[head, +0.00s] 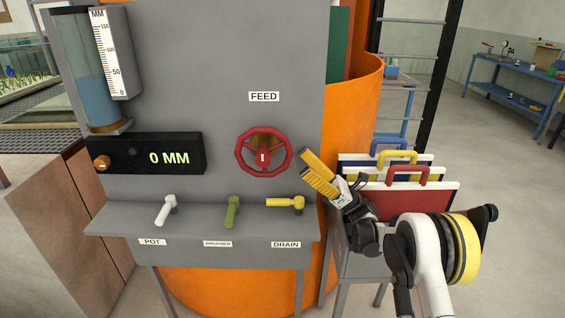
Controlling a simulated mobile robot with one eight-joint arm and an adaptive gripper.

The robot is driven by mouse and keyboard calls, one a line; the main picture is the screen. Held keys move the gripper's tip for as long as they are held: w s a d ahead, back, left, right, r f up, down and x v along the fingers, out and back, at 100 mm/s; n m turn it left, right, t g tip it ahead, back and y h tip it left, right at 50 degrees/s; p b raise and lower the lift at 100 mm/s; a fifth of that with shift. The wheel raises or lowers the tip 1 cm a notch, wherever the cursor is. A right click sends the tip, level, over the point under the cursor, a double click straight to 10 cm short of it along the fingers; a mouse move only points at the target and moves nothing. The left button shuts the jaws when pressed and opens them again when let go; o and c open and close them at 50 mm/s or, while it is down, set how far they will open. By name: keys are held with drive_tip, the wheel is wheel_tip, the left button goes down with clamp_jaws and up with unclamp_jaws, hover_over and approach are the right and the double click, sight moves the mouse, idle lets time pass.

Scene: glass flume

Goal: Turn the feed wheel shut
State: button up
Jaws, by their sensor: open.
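The feed wheel (284,154) is a red handwheel on the grey upright panel, under a FEED label (264,97). It has a white mark near its hub; the picture does not show how far it is turned. My gripper (311,170) has yellow fingers and is open and empty. In the picture its fingertips are just right of the wheel's rim. Whether they touch the rim cannot be told from this view.
Below the wheel a ledge carries white (165,211), green (233,211) and yellow (285,203) levers. A display (168,158) reads 0 MM. A water gauge (98,95) stands at left. Cases with coloured handles (415,198) stand at right, by an orange tank (357,100).

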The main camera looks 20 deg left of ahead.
sight(287, 138)
drive_tip(key=shift+w+d, duration=0.25)
drive_tip(key=shift+d, duration=0.5)
drive_tip(key=shift+w+d, duration=0.2)
drive_tip(key=shift+d, duration=0.55)
drive_tip(key=a+r+t+h, duration=0.1)
drive_tip(key=s+a+r+t+h, duration=0.1)
drive_tip(key=r+t, duration=0.1)
drive_tip(key=a+r+t+h, duration=0.1)
drive_tip(key=r+t, duration=0.1)
drive_tip(key=shift+s+a+r+h, duration=0.1)
drive_tip(key=shift+s+r+h, duration=0.05)
drive_tip(key=shift+h, duration=0.25)
drive_tip(key=s+d+f+n+t+h, duration=0.3)
drive_tip(key=s+d+h, duration=0.4)
drive_tip(key=s+d, duration=0.3)
drive_tip(key=s+d+f+n+t+h, duration=0.3)
drive_tip(key=s+d+f+n+h, duration=0.2)
drive_tip(key=s+d, duration=0.5)
drive_tip(key=s+d+f+n+t+h, duration=0.3)
drive_tip(key=s+d+f+n+h, duration=0.2)
drive_tip(key=s+d+h, duration=0.5)
drive_tip(key=d+n, duration=0.1)
drive_tip(key=d, duration=0.1)
drive_tip(key=shift+d+n+t, duration=0.3)
drive_tip(key=shift+d+n, duration=0.1)
drive_tip(key=shift+c, duration=0.6)
